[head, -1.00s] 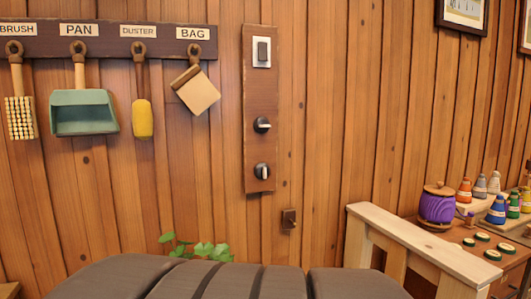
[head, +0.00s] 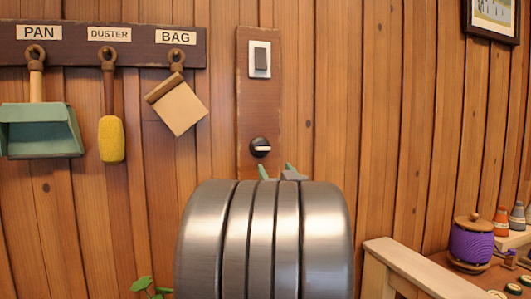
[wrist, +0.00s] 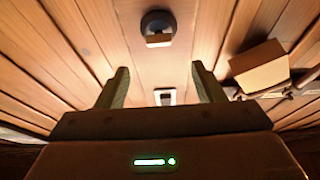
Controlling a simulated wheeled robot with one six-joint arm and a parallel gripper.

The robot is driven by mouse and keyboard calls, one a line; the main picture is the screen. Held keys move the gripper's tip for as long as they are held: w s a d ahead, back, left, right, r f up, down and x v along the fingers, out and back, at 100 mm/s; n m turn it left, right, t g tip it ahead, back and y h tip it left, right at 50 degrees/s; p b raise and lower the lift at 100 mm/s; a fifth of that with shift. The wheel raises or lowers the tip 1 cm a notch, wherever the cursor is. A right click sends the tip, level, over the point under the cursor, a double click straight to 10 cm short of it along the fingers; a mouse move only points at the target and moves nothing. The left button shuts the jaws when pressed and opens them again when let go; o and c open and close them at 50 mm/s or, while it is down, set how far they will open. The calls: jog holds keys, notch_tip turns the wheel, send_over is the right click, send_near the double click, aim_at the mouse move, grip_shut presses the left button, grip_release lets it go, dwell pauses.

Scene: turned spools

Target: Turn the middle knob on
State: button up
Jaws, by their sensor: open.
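The middle knob (head: 260,147) is a dark round knob with a pale bar lying about horizontal, mounted on a brown wall panel (head: 258,101). It shows near the top of the wrist view (wrist: 158,27). My gripper (head: 279,171) is open, with its greenish fingertips just below the knob in the head view, mostly hidden behind my arm. In the wrist view both fingers (wrist: 162,78) stand wide apart with nothing between them. The knob appears beyond the fingertips and not between them. The lower knob is hidden behind my arm in the head view.
A switch (head: 260,59) on a pale plate sits above the knob. A bag (head: 178,107), duster (head: 112,138) and dustpan (head: 40,130) hang to the left. A wooden rail (head: 415,270) and purple spool (head: 471,242) are at the lower right.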

aim_at(262, 148)
jog(key=p+x, duration=0.1)
jog(key=x, duration=0.9)
jog(key=shift+w, duration=0.2)
jog(key=c, duration=1)
